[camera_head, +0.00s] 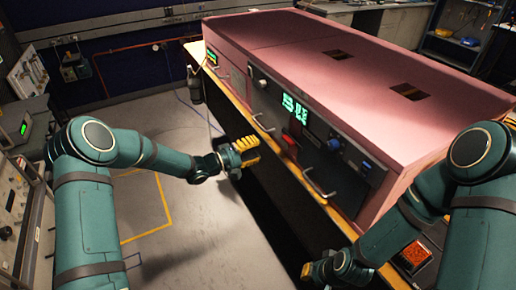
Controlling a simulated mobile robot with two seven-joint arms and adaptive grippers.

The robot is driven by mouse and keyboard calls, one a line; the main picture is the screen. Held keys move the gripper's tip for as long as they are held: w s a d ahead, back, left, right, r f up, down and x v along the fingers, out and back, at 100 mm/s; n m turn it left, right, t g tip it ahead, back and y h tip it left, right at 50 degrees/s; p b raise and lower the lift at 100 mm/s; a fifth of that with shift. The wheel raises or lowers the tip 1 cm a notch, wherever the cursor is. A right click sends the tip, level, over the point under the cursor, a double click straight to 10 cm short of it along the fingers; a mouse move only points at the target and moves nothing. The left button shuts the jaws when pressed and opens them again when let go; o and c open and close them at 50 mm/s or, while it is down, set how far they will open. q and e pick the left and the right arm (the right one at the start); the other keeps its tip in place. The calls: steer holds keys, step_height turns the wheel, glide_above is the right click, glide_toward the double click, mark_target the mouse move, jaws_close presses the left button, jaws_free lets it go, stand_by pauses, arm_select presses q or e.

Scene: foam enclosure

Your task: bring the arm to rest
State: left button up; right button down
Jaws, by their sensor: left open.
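My left gripper (249,151) has yellow fingers and is open and empty. It is in front of the bench's front edge, near the left part of the pink enclosure (390,65), and seems apart from it. My left arm comes in from the left and reaches toward the middle. My right arm comes in from the right and bends down to the lower edge. Whether the right fingers are open or shut cannot be made out.
The enclosure's front carries metal handles (320,184), a red button (289,140), a blue knob (334,144) and green displays (295,107). An orange-lit device (412,254) is beside my right arm. Instrument racks (20,190) stand at the left. The grey floor (200,240) between is clear.

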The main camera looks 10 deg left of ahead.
arm_select(q)
steer(key=shift+f, duration=0.1)
steer(key=s+d+f+m+g+y+b, duration=0.25)
steer(key=s+f+g+y, duration=0.45)
steer(key=s+f, duration=1.1)
steer(key=s+a+f+m+g+y, duration=0.1)
steer(key=s+a+f+m+y, duration=0.1)
steer(key=s, duration=1)
steer(key=shift+s+a+f+m+g+y, duration=0.25)
steer(key=shift+f+m+y, duration=0.25)
steer(key=shift+y, duration=0.3)
steer(key=shift+d, duration=0.1)
